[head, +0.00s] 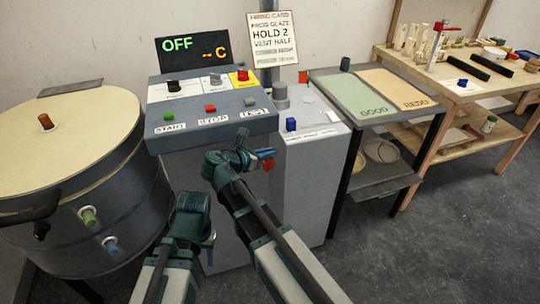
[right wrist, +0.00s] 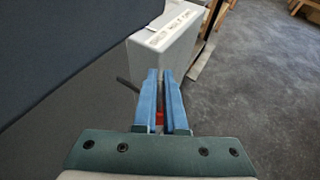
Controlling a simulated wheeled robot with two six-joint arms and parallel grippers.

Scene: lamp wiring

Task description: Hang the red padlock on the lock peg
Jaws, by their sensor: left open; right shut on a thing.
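The red padlock (head: 266,155) is at the fingertips of my right gripper (head: 250,158), in front of the grey control console. In the right wrist view a bit of red (right wrist: 159,118) shows between the blue fingers of the right gripper (right wrist: 164,90); the fingers hide most of the padlock. My left gripper (head: 209,243) is open and low in front of the console, apart from the padlock. I cannot pick out the lock peg for certain; a red switch (head: 242,75) on a yellow plate is at the console's upper right.
The control console (head: 212,122) carries buttons and a display reading OFF (head: 192,48). Beside it a pale side stand (head: 325,128) holds a blue item (head: 291,124). A round kiln (head: 70,150) stands left. A shelf with GOOD and REDO mats (head: 400,92) and a wooden bench (head: 450,75) stand right.

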